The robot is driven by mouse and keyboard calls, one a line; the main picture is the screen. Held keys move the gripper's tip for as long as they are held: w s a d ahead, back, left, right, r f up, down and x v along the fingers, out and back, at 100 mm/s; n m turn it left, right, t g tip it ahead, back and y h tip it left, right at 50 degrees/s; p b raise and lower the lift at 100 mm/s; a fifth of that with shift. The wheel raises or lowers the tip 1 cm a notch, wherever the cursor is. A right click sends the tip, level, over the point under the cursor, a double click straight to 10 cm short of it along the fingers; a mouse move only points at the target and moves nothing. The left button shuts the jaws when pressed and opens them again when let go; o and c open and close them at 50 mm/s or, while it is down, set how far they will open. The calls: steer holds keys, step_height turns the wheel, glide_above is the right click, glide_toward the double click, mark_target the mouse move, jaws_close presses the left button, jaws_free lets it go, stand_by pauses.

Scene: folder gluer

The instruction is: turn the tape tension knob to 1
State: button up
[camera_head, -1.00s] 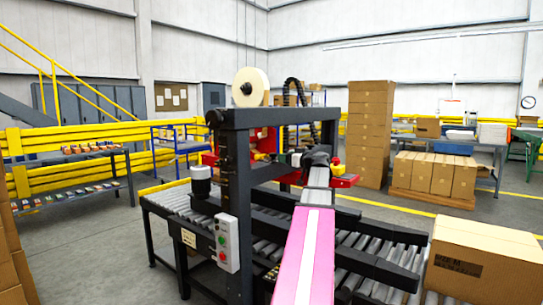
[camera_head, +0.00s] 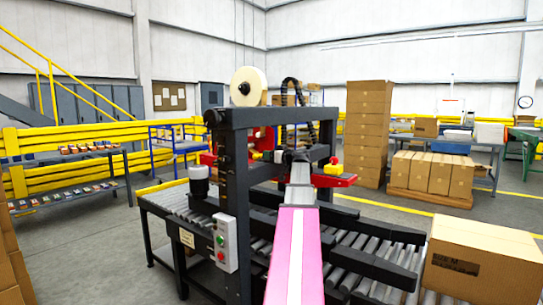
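The taping machine's dark frame (camera_head: 232,185) stands mid-view, with a cream tape roll (camera_head: 256,84) on top at its left. Red parts (camera_head: 338,180) and a yellow part (camera_head: 333,167) show on the machine head, just right of my wrist. I cannot make out the tape tension knob or its numbers; it may be hidden or too small. My pink and white arm reaches forward into the frame opening. My gripper (camera_head: 298,157) is at its far end, in front of the machine head. Its fingers are too small and dark to tell their state or any contact.
A control box (camera_head: 226,244) with buttons hangs on the near frame post. Roller conveyors (camera_head: 365,262) run through the machine. A cardboard box (camera_head: 480,262) sits at the right end. A stack of boxes (camera_head: 368,130) stands behind. Open floor shows at left.

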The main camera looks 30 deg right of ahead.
steer(key=c, duration=0.5)
steer(key=shift+d+n+y, duration=0.1)
steer(key=shift+n+y, duration=0.2)
steer(key=shift+y, duration=0.2)
steer(key=n+y, duration=0.1)
steer(key=n+g+y, duration=0.1)
steer(key=shift+w+d+g+y, duration=0.1)
steer(key=shift+w+g+y, duration=0.05)
steer(key=shift+g+y, duration=0.2)
steer(key=n+g+y, duration=0.2)
steer(key=y, duration=0.1)
steer(key=shift+r+n+y, duration=0.1)
steer(key=shift+n+y, duration=0.15)
steer(key=shift+n, duration=0.05)
steer(key=n+g+y, duration=0.4)
steer(key=g, duration=0.1)
steer(key=shift+n+g+y, duration=0.8)
steer(key=shift+n+g, duration=0.5)
steer(key=shift+g, duration=0.55)
steer(key=shift+a, duration=0.2)
